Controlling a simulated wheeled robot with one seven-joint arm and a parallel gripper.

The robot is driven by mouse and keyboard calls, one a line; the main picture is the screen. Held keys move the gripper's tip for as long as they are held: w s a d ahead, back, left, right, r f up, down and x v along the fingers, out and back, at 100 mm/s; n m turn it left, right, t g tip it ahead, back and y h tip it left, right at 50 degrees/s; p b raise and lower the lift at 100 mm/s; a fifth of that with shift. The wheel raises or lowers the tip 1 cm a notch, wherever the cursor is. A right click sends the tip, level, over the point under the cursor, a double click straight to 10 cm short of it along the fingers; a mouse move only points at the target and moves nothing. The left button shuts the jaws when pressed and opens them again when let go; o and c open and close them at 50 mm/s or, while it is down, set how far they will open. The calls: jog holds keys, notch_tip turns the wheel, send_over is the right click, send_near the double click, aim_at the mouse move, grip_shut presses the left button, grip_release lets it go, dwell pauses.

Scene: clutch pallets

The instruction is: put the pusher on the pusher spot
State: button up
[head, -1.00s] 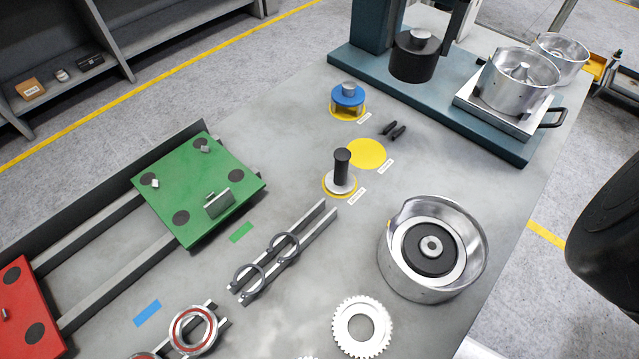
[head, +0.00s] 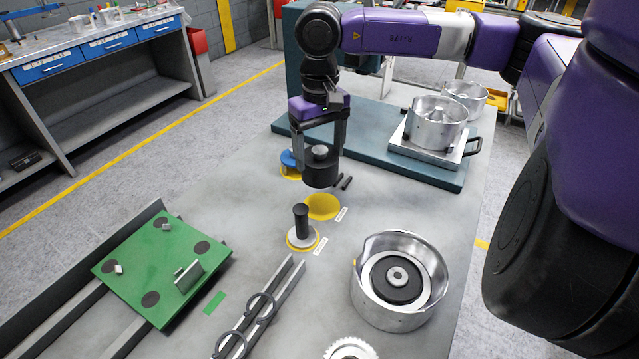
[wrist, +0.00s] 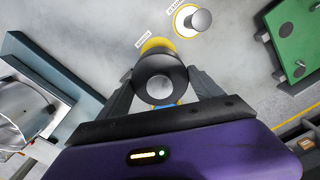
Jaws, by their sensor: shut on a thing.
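In the wrist view the pusher (wrist: 160,76) is between the two jaws, seen from above. It appears to be above the table, though its exact height is hard to tell. The empty yellow disc with a small label (head: 323,207), which I take as the pusher spot, lies in front of the pusher in the head view. In the wrist view the pusher partly covers this yellow disc (wrist: 158,45).
A black-handled tool on a white disc (head: 302,232) stands near the yellow disc. A metal housing (head: 362,294) sits front right; the teal press base (head: 376,150) is behind.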

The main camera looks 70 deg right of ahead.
notch_tip(320, 180, down, 10)
jog(key=shift+r+p, duration=0.25)
jog(key=shift+p, duration=0.1)
jog(key=shift+f, duration=0.2)
jog(key=o, duration=1.5)
jog(key=shift+o, duration=0.2)
jog(key=shift+r, duration=0.15)
jog(key=shift+r, duration=0.2)
notch_tip(320, 180, up, 12)
jog(key=shift+f+b, duration=0.15)
jog(key=shift+b, duration=0.35)
